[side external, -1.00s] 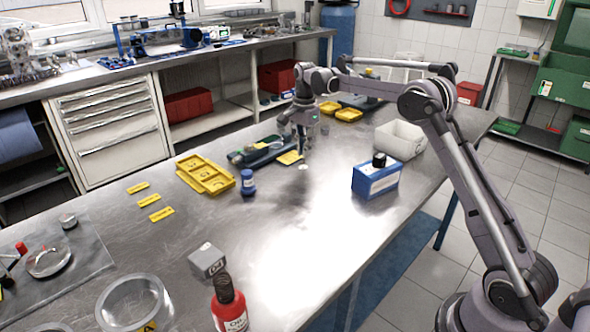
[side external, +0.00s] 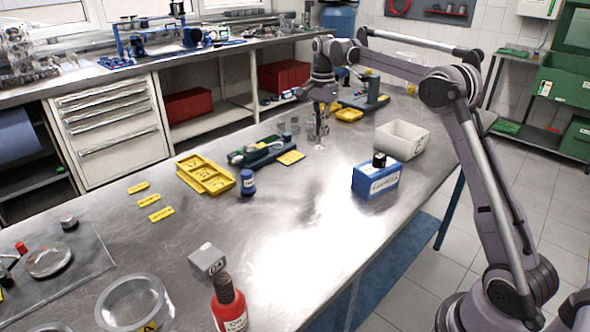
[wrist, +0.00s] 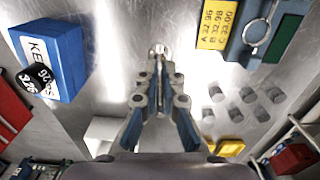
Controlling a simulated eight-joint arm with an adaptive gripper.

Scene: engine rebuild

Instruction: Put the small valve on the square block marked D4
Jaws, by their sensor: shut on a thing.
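In the wrist view my gripper (wrist: 158,72) is shut on the small valve (wrist: 158,49), whose pale metal end shows between and beyond the fingertips. In the side view the valve (side external: 318,147) hangs below the fingers, head down; whether it clears the bench is hard to tell.
Near my gripper are a blue fixture (side external: 265,153), a yellow card (side external: 291,157), several small grey cylinders (wrist: 236,115), a white bin (side external: 410,154) and a blue box (side external: 368,186). Yellow trays (side external: 206,180), a blue bottle (side external: 248,181) and a red bottle (side external: 228,310) stand leftward and nearer.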

